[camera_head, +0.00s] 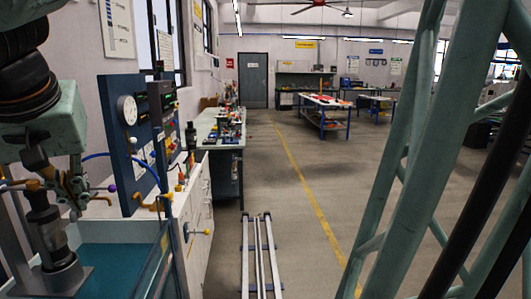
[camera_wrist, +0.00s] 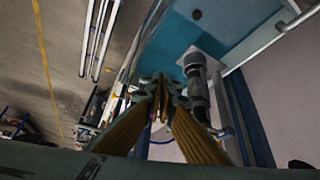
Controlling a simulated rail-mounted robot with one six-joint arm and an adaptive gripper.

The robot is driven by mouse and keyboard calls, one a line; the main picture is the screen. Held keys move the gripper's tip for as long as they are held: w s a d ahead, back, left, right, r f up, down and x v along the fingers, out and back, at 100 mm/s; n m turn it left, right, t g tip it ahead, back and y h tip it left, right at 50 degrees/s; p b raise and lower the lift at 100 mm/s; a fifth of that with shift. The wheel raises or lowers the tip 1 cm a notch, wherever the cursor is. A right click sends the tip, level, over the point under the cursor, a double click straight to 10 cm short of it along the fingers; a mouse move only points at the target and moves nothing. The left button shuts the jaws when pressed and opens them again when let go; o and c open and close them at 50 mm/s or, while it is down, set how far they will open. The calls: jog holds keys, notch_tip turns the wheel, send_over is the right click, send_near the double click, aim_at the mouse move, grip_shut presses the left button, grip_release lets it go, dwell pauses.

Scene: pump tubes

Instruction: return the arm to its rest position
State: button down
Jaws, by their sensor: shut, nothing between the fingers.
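My gripper (camera_head: 76,196) hangs from my arm at the left of the head view. In the wrist view, my gripper (camera_wrist: 160,92) has its two long brown-gold fingers brought together at the tips. It is shut with nothing between them. A dark metal pump cylinder (camera_head: 46,238) stands upright on a grey base plate in a teal-floored bay (camera_head: 112,262). In the head view the gripper overlaps the cylinder's upper part. The cylinder also shows in the wrist view (camera_wrist: 198,90), just right of the fingertips; I cannot tell the exact gap.
A blue control panel (camera_head: 130,145) with a gauge stands right of the gripper, beside a white cabinet (camera_head: 197,215) with protruding handles. Floor rails (camera_head: 261,270) run ahead. A workbench (camera_head: 222,130) lies beyond. The concrete floor right of the rails is open.

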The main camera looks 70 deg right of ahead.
jog(key=s+a+f+n+y, duration=0.1)
jog(key=s+a+f+n, duration=0.1)
jog(key=s+a, duration=0.2)
jog(key=s+a+f+n+y, duration=0.1)
jog(key=s+a+f+n, duration=0.2)
jog(key=s, duration=0.8)
jog(key=s+a+f+n+y, duration=0.2)
jog(key=s+a+f+n, duration=0.1)
jog(key=s, duration=0.5)
jog(key=shift+s+a+g, duration=0.15)
jog(key=shift+a+g, duration=0.15)
jog(key=shift+a, duration=0.6)
jog(key=shift+r, duration=0.1)
